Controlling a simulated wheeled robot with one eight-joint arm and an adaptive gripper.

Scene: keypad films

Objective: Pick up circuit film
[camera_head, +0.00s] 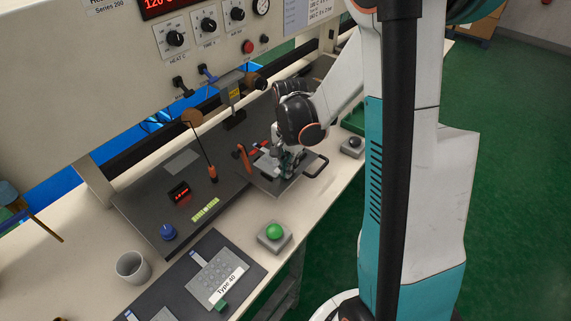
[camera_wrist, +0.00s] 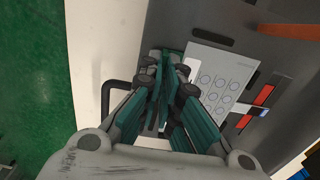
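A pale grey sheet (camera_wrist: 224,82) with rows of printed circles lies on the dark plate in the wrist view; it may be the circuit film. In the head view my gripper (camera_head: 285,168) points down over the dark plate with the handle (camera_head: 316,167) and hides most of what lies there. In the wrist view its green fingertips (camera_wrist: 163,78) are close together, beside the sheet's left edge. No film shows clearly between them, and their contact with the sheet is hidden. Another grey sheet labelled Type 40 (camera_head: 217,278) lies on a dark mat at the front.
A green button (camera_head: 274,232) sits near the bench edge, with a dark button box (camera_head: 352,146) farther along. An orange-red clamp (camera_head: 244,158) stands left of my gripper. A grey cup (camera_head: 132,267) and blue knob (camera_head: 168,232) are at left. The control panel (camera_head: 110,60) overhangs the bench.

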